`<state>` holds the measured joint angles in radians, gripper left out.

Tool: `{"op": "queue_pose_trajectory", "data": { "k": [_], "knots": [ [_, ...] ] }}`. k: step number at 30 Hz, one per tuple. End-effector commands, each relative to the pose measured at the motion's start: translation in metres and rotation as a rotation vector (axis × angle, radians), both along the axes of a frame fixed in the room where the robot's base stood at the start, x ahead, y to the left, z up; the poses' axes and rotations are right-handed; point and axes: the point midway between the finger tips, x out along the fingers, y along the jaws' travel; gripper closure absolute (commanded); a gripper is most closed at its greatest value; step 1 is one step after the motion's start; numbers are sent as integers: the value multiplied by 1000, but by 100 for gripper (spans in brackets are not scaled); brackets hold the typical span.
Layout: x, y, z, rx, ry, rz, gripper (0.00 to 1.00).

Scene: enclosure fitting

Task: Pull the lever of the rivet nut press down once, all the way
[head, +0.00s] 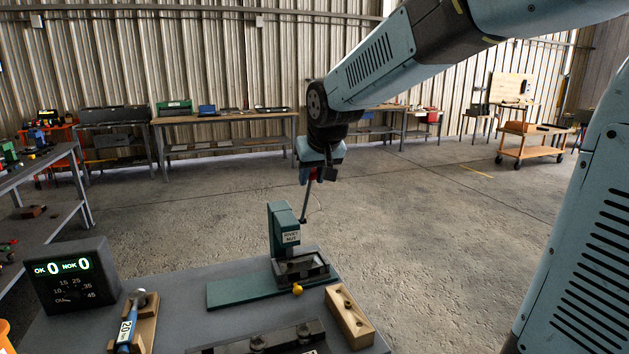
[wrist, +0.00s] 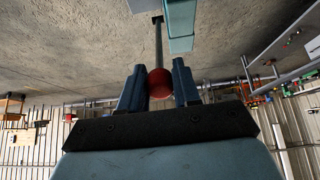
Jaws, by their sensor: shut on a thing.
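The rivet nut press (head: 283,232) is green and stands on a green base plate on the grey table. Its lever (head: 306,204) is a thin rod that rises from the press, nearly upright and leaning a little to the right. My gripper (head: 311,176) is at the top end of the lever, above the press. In the wrist view my gripper (wrist: 159,84) is shut on the lever's red ball knob (wrist: 160,83), which sits between the two dark fingers. The lever rod (wrist: 158,45) runs from the knob to the green press body (wrist: 181,25).
A counter box (head: 70,275) showing OK 0 and NOK 0 stands at the table's left. A blue-handled tool (head: 128,325) lies in a wooden holder near it. A wooden block (head: 349,316) is right of the press, and a dark fixture (head: 255,343) is at the front edge.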

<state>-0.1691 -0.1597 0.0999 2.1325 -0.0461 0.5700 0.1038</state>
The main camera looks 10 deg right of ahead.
Motion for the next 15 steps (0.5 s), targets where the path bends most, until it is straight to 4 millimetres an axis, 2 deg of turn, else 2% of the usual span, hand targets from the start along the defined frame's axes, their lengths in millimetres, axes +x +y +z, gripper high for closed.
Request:
{"op": "queue_pose_trajectory", "data": {
  "k": [15],
  "knots": [
    [25, 4, 13, 0, -3, -1, 99]
  ]
}}
